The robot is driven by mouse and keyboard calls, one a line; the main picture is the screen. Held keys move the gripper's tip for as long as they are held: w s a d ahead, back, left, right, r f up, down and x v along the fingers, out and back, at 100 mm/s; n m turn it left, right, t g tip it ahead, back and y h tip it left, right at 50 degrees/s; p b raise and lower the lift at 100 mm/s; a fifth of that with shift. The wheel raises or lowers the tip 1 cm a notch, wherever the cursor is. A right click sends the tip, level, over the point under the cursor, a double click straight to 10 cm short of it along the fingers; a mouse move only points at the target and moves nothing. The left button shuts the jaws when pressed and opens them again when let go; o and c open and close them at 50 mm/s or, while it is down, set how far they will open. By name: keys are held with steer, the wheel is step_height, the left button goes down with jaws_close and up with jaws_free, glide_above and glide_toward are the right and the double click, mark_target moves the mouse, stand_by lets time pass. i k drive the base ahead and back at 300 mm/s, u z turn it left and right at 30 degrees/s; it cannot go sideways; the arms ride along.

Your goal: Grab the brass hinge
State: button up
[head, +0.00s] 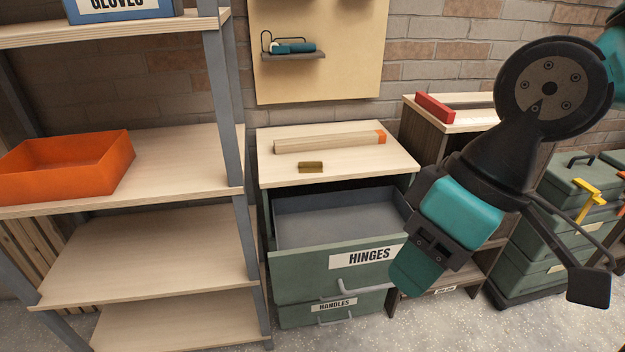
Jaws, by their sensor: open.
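A small brass hinge (311,167) lies flat on the light wooden top of a green drawer cabinet (275,178), near its front edge. My gripper (418,262) hangs to the right of the hinge, in front of the cabinet's right side, well apart from it. The gripper is open, and I see nothing held in it. The top drawer, labelled HINGES (310,268), is pulled open; the part of its inside that shows is grey and empty. My gripper hides the drawer's right end.
A wooden bar with an orange end (325,144) lies behind the hinge. A shelf unit (190,155) with an orange bin (65,168) stands left. A red bar (434,108) lies on the cabinet at right. Green toolboxes (570,195) stand far right.

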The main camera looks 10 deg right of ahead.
mark_target(303, 166)
steer(key=k, duration=0.95)
steer(key=u, duration=0.75)
steer(key=i, duration=2.25)
steer(key=z, duration=0.25)
